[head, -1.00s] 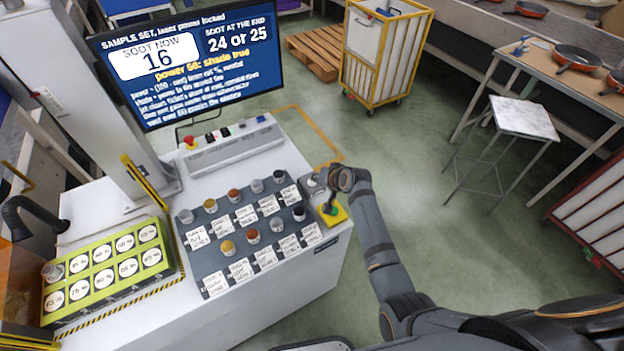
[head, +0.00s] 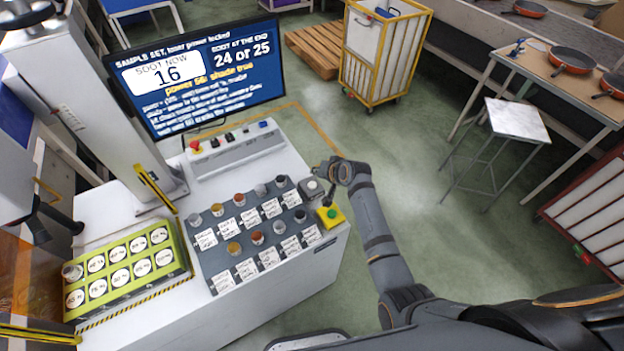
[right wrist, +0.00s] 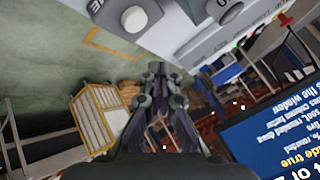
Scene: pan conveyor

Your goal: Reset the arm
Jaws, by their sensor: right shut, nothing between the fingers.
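My right arm comes in from the lower right of the head view, with its wrist beside the console's right edge. My right gripper (head: 329,201) is small and dark there, just above a yellow box with a green button (head: 332,213), and looks clear of the button. In the right wrist view the gripper (right wrist: 160,72) is shut and empty. A grey box with a pale round knob (head: 313,187) stands beside the gripper; it also shows at the top of the right wrist view (right wrist: 136,17). My left gripper is not in view.
A grey rack (head: 208,268) holds several sample cups with labels. A green tray (head: 183,274) with percentage discs stands left. The screen (head: 262,100) reads soot now 16. A yellow cart (head: 375,60) and a stool (head: 517,120) stand beyond open floor.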

